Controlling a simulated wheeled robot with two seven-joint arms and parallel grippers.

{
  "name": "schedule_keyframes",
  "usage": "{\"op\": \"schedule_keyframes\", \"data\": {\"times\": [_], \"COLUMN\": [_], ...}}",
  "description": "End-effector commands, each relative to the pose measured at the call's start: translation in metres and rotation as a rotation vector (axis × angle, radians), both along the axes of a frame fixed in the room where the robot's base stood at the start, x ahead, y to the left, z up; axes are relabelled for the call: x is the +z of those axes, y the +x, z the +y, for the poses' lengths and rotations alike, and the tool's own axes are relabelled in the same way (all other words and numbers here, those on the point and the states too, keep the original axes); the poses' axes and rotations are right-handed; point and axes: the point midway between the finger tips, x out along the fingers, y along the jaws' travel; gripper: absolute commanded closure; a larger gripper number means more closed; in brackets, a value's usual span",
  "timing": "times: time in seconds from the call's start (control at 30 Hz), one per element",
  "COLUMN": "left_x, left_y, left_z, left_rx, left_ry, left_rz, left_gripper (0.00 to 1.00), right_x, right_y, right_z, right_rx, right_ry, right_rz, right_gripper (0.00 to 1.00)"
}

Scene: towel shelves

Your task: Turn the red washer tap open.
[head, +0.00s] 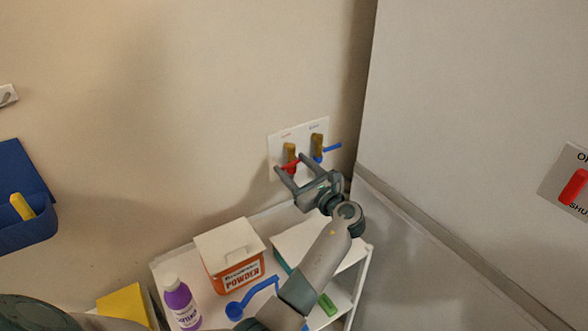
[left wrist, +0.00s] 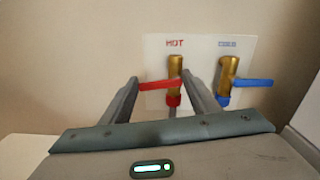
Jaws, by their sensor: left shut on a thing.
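The red washer tap (head: 291,167) is the left one of two brass taps on a white wall plate (head: 283,133). In the left wrist view its brass body (left wrist: 175,68) stands under the word HOT, and its red lever (left wrist: 158,86) points left, about level. My left gripper (head: 290,162) is at this lever, with one finger on each side, shut on it. The fingers hide part of the tap in the head view. My right gripper is not in view.
The blue-handled tap (head: 331,148) is close on the right, its lever pointing right. Below stands a white shelf (head: 361,262) with a powder box (head: 233,262), a purple bottle (head: 181,304) and a blue scoop (head: 252,296). A grey cabinet wall (head: 462,120) rises on the right.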

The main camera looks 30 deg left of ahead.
Motion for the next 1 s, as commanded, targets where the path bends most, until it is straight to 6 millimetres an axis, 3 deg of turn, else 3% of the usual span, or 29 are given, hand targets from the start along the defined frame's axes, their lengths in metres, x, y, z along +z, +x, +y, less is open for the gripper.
{"op": "schedule_keyframes", "data": {"times": [0.5, 1.0], "left_x": [-0.013, -0.012], "left_y": [0.001, 0.001], "left_z": [0.001, 0.001], "left_rx": [0.002, 0.003], "left_ry": [-0.187, -0.239], "left_rz": [-0.318, -0.408], "left_gripper": [0.67, 0.67], "right_x": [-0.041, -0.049], "right_y": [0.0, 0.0], "right_z": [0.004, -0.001], "right_rx": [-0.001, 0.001], "right_ry": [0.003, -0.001], "right_rz": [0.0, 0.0], "right_gripper": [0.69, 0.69]}}
